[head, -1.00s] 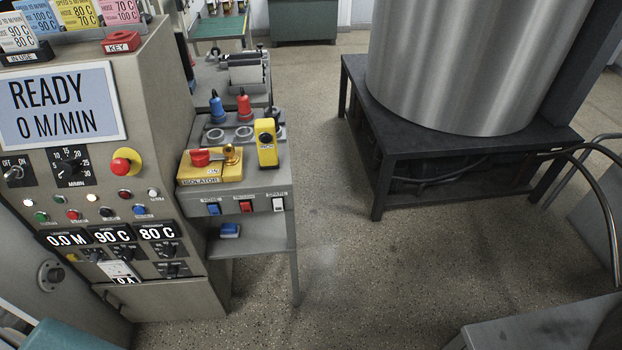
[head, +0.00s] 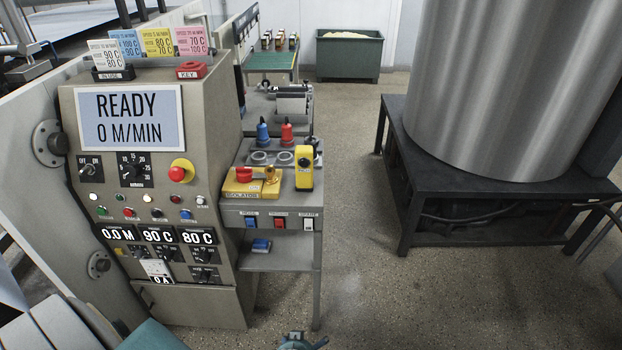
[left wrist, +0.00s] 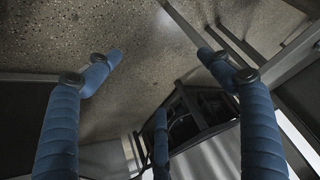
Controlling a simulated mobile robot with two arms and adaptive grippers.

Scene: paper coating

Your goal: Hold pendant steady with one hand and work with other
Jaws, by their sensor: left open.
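The yellow pendant (head: 304,167) with a black round control stands upright at the right end of the small grey side console (head: 272,208) in the head view. No gripper touches it. My left gripper (left wrist: 159,54) is open and empty in the left wrist view, its blue fingers spread over speckled floor and dark metal frames. The pendant cannot be made out in that view. A small blue-grey piece shows at the bottom edge of the head view, too cut off to identify. My right gripper is not recognisable in either view.
The control cabinet (head: 160,215) reads READY, 0 M/MIN. A yellow isolator (head: 251,183) and blue and red plugs sit near the pendant. A large steel roll (head: 500,90) rests on a black stand (head: 440,200) at right. Floor between is clear.

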